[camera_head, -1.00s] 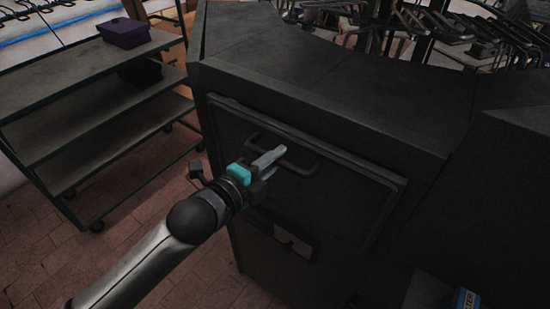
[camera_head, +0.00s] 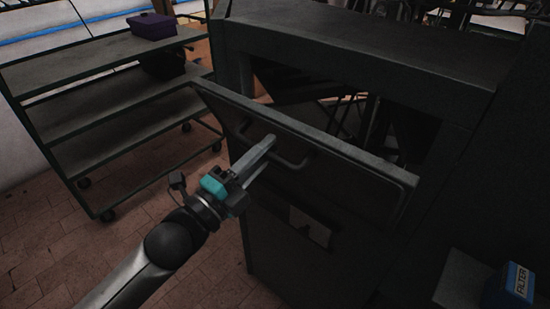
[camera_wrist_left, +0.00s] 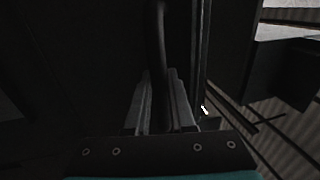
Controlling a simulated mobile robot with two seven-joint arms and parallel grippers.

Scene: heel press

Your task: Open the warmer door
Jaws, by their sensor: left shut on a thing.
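The warmer (camera_head: 350,40) is a dark grey cabinet in the middle and right of the head view. Its door (camera_head: 345,165) is a dark panel tilted outward at the top, with an opening showing behind it. My left gripper (camera_head: 262,150) is shut on the door's bar handle (camera_head: 285,160), near its left end. In the left wrist view the handle (camera_wrist_left: 157,45) runs between the two fingers (camera_wrist_left: 160,105). My right gripper is not in view.
A shelf cart (camera_head: 95,60) with a purple box (camera_head: 152,26) stands at the left. A blue box (camera_head: 513,285) is at the lower right. Tiled floor (camera_head: 130,230) is bare between the cart and the warmer.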

